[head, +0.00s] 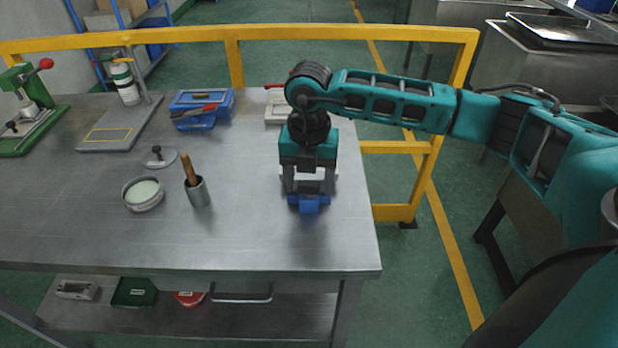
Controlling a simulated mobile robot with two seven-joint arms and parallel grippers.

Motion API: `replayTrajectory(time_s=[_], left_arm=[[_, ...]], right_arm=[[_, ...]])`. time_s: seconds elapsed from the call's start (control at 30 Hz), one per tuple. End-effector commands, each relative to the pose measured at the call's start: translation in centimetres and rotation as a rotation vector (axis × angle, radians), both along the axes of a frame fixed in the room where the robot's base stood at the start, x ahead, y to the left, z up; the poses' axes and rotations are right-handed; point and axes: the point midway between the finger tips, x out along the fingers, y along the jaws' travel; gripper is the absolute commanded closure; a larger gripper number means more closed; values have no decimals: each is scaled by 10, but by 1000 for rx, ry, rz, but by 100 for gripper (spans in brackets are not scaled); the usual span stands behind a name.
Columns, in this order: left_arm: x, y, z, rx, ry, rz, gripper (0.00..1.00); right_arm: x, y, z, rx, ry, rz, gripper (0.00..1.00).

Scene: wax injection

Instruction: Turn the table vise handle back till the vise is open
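My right gripper (309,186) points straight down over the right part of the metal table. Its arm comes in from the right. Below and between its fingers a small blue body (309,204) shows, which looks like part of the table vise. Most of that body is hidden behind the gripper. I cannot make out the vise handle or the gap between the jaws. The gripper's two sides look apart, but whether they close on anything is too small to tell. My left gripper is not in view.
On the table (250,240) stand a cup with a wooden-handled tool (192,172), a round dish (143,194), a blue tray of tools (203,107), a grey stand (118,125) and a green press (30,110). A yellow rail (235,62) runs behind. The table's front right is clear.

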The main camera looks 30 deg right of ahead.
Motion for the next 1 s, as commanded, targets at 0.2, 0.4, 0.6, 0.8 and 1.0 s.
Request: replayTrajectory(time_s=[0.2, 0.4, 0.6, 0.8, 1.0], left_arm=[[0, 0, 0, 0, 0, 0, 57], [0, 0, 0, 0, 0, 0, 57], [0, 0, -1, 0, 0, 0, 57], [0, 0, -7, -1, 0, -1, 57], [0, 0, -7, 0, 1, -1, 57]], right_arm=[[0, 0, 0, 0, 0, 1, 57], [0, 0, 0, 0, 0, 0, 76], [0, 0, 0, 1, -1, 13, 86], [0, 0, 0, 0, 0, 117, 86], [0, 0, 1, 0, 0, 132, 86]])
